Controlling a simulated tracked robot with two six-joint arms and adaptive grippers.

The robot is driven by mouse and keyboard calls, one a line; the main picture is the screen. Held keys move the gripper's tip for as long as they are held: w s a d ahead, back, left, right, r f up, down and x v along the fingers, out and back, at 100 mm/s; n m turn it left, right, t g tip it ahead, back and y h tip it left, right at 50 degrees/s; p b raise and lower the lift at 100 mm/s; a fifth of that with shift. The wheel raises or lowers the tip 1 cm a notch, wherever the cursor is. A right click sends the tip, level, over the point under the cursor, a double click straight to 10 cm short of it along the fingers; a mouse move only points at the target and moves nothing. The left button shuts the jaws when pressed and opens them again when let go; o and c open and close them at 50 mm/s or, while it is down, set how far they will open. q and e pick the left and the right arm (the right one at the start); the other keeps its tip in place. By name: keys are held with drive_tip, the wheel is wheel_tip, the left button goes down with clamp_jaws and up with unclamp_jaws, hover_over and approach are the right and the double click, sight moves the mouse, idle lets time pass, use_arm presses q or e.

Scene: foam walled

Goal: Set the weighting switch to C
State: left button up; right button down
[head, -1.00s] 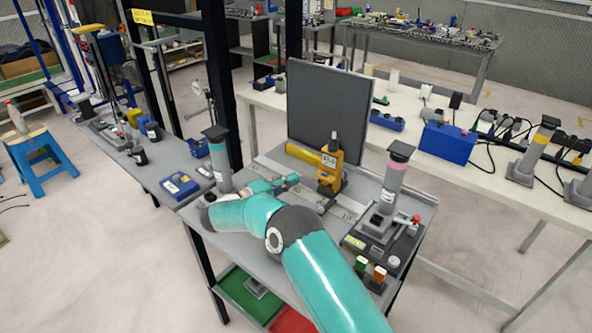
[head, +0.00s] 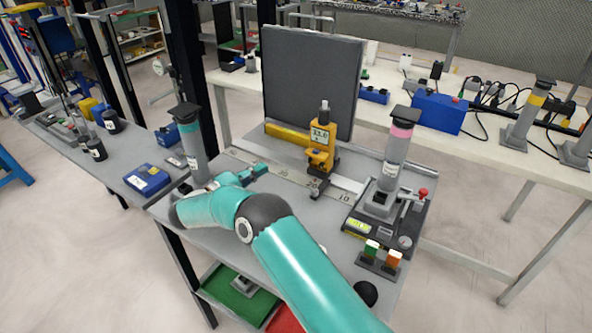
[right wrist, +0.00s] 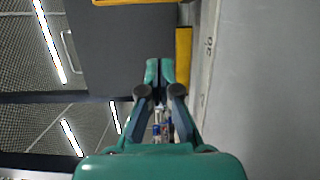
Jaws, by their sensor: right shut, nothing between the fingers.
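The yellow-orange sound meter (head: 320,147) stands upright on the grey bench in the head view, with a lit display reading about 33.0 and a grey tip on top. Its weighting switch is too small to make out. My right gripper (head: 262,169) is to the left of the meter, apart from it, pointing toward the back of the bench. In the right wrist view its fingers (right wrist: 160,70) are together and empty. A yellow-orange edge (right wrist: 135,2) at the top of that view may be part of the meter. My left gripper is not seen.
A dark upright panel (head: 312,82) stands behind the meter, with a yellow bar (head: 287,135) at its foot. A marked rail (head: 285,177) crosses the bench. A pink-banded column (head: 397,150) stands right; a teal-banded column (head: 192,145) stands left, near my arm.

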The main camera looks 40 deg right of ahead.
sight(310, 160)
drive_tip(key=shift+f, duration=0.45)
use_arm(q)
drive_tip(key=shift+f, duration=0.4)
use_arm(e)
drive_tip(key=shift+s+r, duration=0.1)
drive_tip(key=shift+d, duration=0.1)
drive_tip(key=shift+d, duration=0.55)
drive_tip(key=d+p, duration=0.2)
drive_tip(key=d, duration=0.6)
drive_tip(key=shift+r, duration=0.1)
drive_tip(key=shift+s+d+p, duration=0.5)
drive_tip(key=shift+s+d, duration=0.2)
drive_tip(key=shift+s, duration=0.3)
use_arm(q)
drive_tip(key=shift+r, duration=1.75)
use_arm(e)
drive_tip(key=shift+s+d, duration=0.2)
drive_tip(key=shift+s, duration=0.6)
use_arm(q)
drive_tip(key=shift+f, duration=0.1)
